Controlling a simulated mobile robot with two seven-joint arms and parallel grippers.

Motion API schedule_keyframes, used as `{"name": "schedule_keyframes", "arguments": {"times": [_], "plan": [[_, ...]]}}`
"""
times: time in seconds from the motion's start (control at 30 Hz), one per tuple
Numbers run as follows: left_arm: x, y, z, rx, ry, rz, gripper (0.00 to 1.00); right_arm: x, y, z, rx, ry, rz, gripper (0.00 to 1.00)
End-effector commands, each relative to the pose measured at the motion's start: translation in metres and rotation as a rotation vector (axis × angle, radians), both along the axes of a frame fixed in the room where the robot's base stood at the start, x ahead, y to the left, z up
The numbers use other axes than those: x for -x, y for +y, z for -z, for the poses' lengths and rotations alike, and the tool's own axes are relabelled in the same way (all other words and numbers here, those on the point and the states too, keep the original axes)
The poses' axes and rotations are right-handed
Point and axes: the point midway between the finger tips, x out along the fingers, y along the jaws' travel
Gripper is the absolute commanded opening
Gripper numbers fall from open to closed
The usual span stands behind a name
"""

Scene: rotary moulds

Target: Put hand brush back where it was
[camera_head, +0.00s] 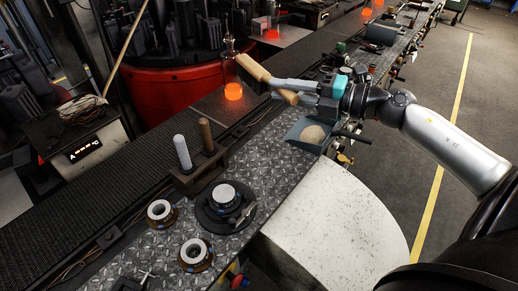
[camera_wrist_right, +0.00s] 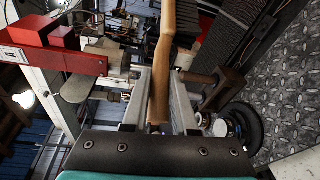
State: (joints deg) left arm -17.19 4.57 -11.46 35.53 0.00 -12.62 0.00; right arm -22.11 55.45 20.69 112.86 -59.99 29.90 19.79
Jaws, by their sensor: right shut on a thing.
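The hand brush (camera_head: 252,68) has a pale wooden body. My right gripper (camera_head: 280,88) is shut on it and holds it up above the diamond-plate bench. In the right wrist view, the brush's wooden handle (camera_wrist_right: 162,75) stands between the two grey fingers (camera_wrist_right: 165,105). My left gripper is not in view.
A wooden stand with two upright rods (camera_head: 200,172), a dark round plate (camera_head: 212,217) and two ring parts (camera_head: 195,253) are on the near bench. A white rounded surface (camera_head: 335,215) is in front.

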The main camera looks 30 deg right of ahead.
Motion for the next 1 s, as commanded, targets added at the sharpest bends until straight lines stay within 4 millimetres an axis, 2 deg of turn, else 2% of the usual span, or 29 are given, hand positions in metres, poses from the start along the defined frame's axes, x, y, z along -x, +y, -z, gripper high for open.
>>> {"name": "schedule_keyframes", "arguments": {"times": [0.13, 0.4, 0.6, 0.87, 1.0], "plan": [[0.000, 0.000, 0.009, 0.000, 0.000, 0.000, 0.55, 0.000, 0.000, 0.023, -0.006, -0.002, -0.004, 0.00], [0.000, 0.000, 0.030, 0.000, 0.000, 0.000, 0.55, 0.000, 0.001, 0.098, -0.007, -0.002, -0.002, 0.00], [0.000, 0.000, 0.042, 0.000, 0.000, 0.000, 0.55, 0.000, 0.001, 0.141, -0.005, -0.002, -0.004, 0.00], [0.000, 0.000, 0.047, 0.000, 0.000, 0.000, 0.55, 0.000, 0.001, 0.161, -0.002, -0.004, -0.006, 0.00], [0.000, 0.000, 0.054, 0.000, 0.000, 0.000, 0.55, 0.000, 0.001, 0.181, -0.005, -0.002, -0.004, 0.00]]}}
